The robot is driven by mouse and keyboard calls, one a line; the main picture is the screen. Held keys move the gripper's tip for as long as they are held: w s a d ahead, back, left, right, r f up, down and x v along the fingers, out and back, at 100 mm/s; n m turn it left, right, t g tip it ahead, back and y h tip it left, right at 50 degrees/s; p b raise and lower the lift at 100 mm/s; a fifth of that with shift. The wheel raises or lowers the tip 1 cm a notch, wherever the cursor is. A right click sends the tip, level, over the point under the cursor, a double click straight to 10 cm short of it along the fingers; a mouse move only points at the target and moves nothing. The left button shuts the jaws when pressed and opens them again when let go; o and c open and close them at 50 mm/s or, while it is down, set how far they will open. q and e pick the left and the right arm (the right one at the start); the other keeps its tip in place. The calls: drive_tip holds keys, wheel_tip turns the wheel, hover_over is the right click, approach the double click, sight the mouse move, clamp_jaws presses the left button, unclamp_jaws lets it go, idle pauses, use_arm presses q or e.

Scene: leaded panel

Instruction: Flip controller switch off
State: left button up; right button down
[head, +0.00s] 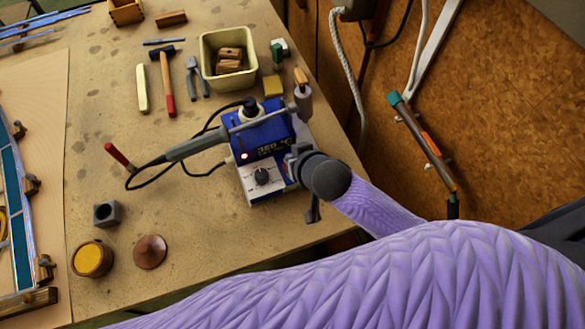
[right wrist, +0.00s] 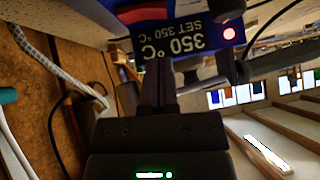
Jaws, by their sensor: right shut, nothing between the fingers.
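The blue and white controller (head: 262,140) stands near the table's right edge. Its display reads 350 °C and a red lamp (head: 244,156) glows on its front beside the black knob (head: 262,176). My right gripper (head: 294,164) is at the controller's right front side, fingers together and empty; I cannot tell whether it touches. In the right wrist view its closed fingers (right wrist: 160,84) point at the controller's front (right wrist: 190,38), just by the display, with the lamp lit (right wrist: 229,33). My left gripper is not in view.
A soldering iron (head: 193,147) with a black cable lies across the controller's left side. A cream bin (head: 207,48) with wooden blocks, a hammer (head: 167,85) and pliers (head: 195,80) are behind.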

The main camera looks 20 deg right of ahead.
drive_tip(key=f, duration=0.3)
drive_tip(key=shift+s+a+f+b, duration=0.1)
drive_tip(key=shift+s+a+b, duration=0.1)
drive_tip(key=shift+b, duration=0.15)
drive_tip(key=shift+a+f, duration=0.1)
drive_tip(key=shift+f, duration=0.2)
drive_tip(key=shift+w+d+r+p, duration=0.1)
drive_tip(key=shift+d+r+p, duration=0.1)
drive_tip(key=shift+d+p, duration=0.5)
drive_tip(key=shift+d, duration=0.1)
